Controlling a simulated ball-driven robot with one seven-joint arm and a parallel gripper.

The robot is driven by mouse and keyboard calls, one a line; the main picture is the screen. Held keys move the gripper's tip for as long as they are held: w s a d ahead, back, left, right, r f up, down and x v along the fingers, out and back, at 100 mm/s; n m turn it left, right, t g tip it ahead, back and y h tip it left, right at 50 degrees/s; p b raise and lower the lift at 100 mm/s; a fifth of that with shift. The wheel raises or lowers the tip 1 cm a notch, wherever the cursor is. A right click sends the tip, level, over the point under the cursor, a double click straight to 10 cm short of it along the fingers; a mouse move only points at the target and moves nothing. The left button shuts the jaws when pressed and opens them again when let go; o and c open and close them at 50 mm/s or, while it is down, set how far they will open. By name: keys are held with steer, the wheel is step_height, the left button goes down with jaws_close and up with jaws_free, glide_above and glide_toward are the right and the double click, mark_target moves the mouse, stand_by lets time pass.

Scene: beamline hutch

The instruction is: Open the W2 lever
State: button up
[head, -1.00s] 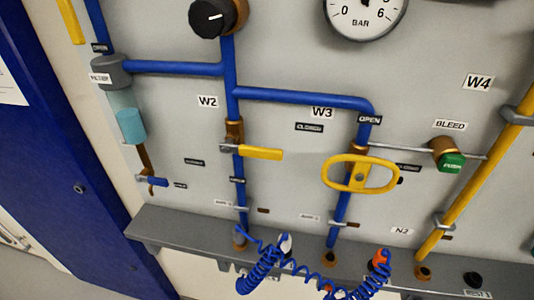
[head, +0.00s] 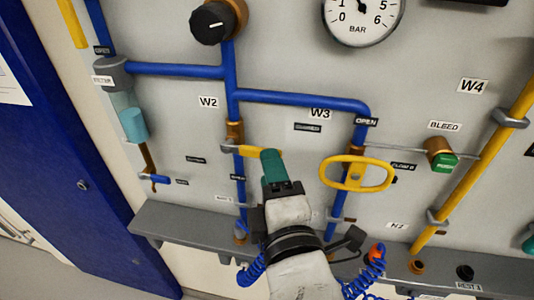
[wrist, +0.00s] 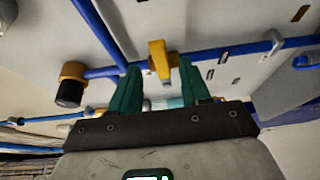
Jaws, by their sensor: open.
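The W2 lever (head: 247,150) is a yellow handle on a brass valve in the vertical blue pipe, below the W2 label (head: 208,102). It points right, roughly across the pipe. My gripper (head: 270,161) has green fingers and is in front of the lever's right end, hiding it in the head view. In the wrist view the lever (wrist: 158,60) shows between the two spread fingers of my gripper (wrist: 160,72), with space on both sides. The fingers are open and do not visibly grip it.
The yellow oval W3 handle (head: 357,174) is to the right, with the green-capped bleed valve (head: 441,157) beyond. A black knob (head: 211,24) and a pressure gauge (head: 362,14) are above. A grey ledge (head: 180,228) with coiled blue hoses runs below.

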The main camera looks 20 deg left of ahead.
mark_target(250, 152)
steer(key=shift+x, duration=2)
jaws_close()
